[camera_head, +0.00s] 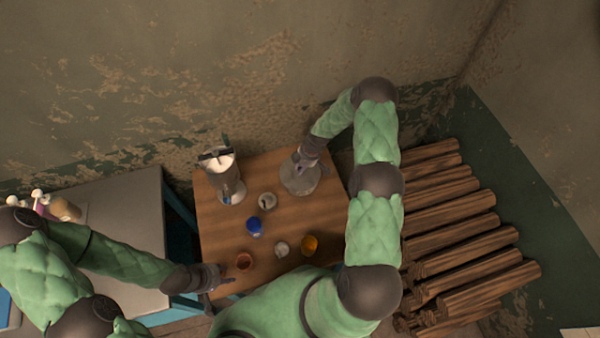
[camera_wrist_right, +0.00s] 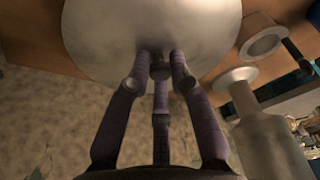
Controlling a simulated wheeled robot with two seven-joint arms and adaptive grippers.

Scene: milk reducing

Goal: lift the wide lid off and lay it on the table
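The wide lid (camera_head: 300,178) is a pale grey metal disc over the back right part of the wooden table (camera_head: 225,225). My right gripper (camera_head: 303,163) is above it. In the right wrist view the lid (camera_wrist_right: 110,35) fills the top, and the fingers of my right gripper (camera_wrist_right: 161,58) close around its small knob (camera_wrist_right: 159,71). I cannot tell whether the lid touches the table. My left gripper (camera_head: 222,278) is at the table's front left edge, near a small orange-brown cup (camera_head: 244,261); its fingers are too small to read.
A tall metal vessel (camera_head: 226,182) with a white top stands at the back left. A blue item (camera_head: 254,226), an amber item (camera_head: 309,244) and small pale containers (camera_head: 267,201) stand mid-table. Stacked logs (camera_head: 455,240) lie to the right; a grey table (camera_head: 125,205) is left.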

